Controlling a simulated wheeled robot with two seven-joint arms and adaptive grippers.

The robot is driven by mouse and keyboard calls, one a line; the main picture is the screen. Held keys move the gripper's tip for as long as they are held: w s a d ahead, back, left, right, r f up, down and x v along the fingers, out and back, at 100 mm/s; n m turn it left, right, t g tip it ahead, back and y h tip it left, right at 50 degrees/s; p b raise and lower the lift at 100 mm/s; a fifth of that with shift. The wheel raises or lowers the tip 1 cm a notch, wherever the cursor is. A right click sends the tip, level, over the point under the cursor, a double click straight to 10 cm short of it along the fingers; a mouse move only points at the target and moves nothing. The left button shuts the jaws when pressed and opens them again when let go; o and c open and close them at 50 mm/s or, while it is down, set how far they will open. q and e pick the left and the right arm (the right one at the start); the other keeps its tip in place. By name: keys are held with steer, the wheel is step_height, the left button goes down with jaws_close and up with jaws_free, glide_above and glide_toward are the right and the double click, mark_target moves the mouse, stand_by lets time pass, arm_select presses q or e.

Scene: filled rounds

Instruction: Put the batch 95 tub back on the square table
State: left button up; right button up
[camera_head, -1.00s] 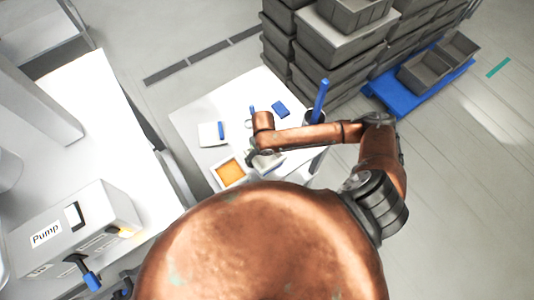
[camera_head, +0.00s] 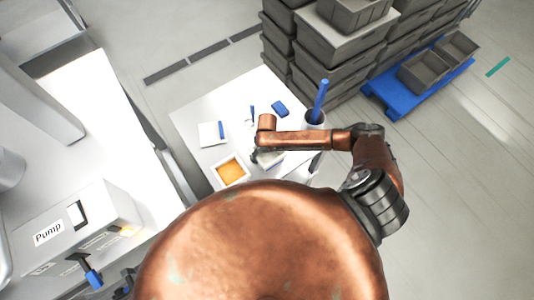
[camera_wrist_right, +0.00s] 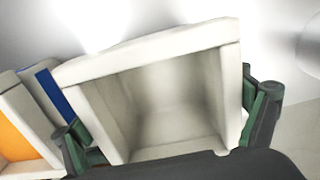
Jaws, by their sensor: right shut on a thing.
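An open, square white tub (camera_wrist_right: 150,53) is held in my right gripper (camera_wrist_right: 162,140), with a green-padded finger on each side of it in the wrist view. Its inside looks pale and empty, and no batch label can be read. In the head view my right gripper (camera_head: 262,157) is over the near part of the white square table (camera_head: 240,95), partly hidden by my own arm. I cannot tell whether the tub touches the tabletop. My left gripper does not show.
A tub with orange filling (camera_head: 231,172) stands just left of the held tub. A white pad with a blue strip (camera_head: 211,134), a blue block (camera_head: 280,109) and a cup holding a blue stick (camera_head: 320,100) are also on the table. Grey crates (camera_head: 335,50) stand behind.

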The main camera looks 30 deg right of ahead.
steer(key=o, duration=1.3)
steer(key=shift+f, duration=0.15)
step_height(320, 180, up, 12)
steer(key=shift+r+b, duration=0.2)
steer(key=shift+b, duration=0.15)
